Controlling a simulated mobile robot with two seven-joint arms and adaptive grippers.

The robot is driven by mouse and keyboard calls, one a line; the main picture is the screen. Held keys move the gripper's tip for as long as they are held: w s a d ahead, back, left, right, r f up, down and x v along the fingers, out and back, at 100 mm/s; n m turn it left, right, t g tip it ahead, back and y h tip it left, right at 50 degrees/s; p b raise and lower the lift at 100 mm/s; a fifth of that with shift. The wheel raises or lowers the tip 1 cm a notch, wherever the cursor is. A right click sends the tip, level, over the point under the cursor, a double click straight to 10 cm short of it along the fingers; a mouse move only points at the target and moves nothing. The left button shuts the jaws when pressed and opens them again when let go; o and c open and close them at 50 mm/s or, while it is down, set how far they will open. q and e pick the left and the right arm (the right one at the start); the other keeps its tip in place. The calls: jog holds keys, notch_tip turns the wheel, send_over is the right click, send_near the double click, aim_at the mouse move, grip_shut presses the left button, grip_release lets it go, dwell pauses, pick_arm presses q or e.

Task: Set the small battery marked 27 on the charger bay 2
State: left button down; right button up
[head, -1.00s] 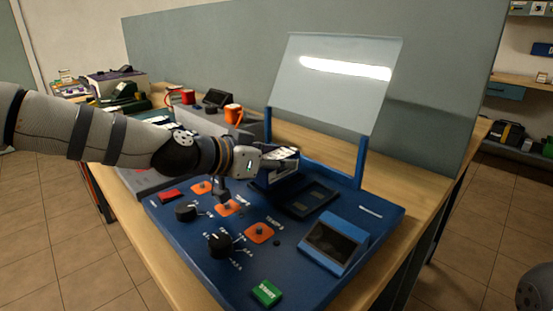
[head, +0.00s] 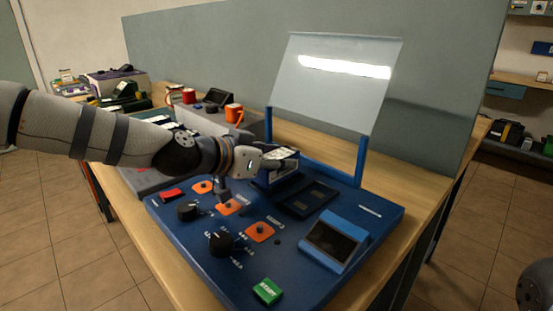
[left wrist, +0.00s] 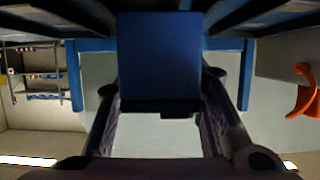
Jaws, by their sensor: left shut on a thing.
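My left gripper (head: 280,165) is shut on a small blue battery (head: 282,153) with a pale label on top. It holds the battery at the rear left of the blue charger (head: 375,225), beside an uncovered dark bay (head: 312,198). In the left wrist view the blue battery (left wrist: 160,60) sits between the two fingers (left wrist: 160,112). The number on the battery is not readable. The fingers partly hide the place under the battery, so I cannot tell whether it touches the charger.
A clear raised cover (head: 335,80) on blue posts stands behind the bays. Black knobs (head: 221,243), orange pads (head: 259,231), a green button (head: 267,291) and a tilted display (head: 335,243) are on the charger's front. Orange mugs (head: 233,114) stand farther back.

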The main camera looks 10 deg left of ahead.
pick_arm(q)
jog(key=shift+f, duration=0.45)
pick_arm(e)
jog(key=shift+s+f, duration=0.2)
pick_arm(q)
jog(key=c, duration=1.3)
grip_release()
jog(key=shift+c, duration=0.2)
jog(key=shift+s, duration=0.1)
jog(key=p+v, duration=0.1)
jog(key=v, duration=0.1)
jog(key=p+v, duration=0.1)
jog(key=v, duration=0.2)
jog(key=p+v, duration=0.1)
jog(key=v, duration=0.2)
jog(key=shift+r, duration=0.3)
jog(key=shift+s+a, duration=0.15)
jog(key=shift+a, duration=0.05)
jog(key=shift+f+v, duration=0.2)
jog(key=shift+v, duration=0.9)
pick_arm(e)
jog(key=w+r+t, duration=0.2)
jog(key=w+r, duration=0.2)
jog(key=w, duration=0.1)
jog(key=shift+r, duration=0.4)
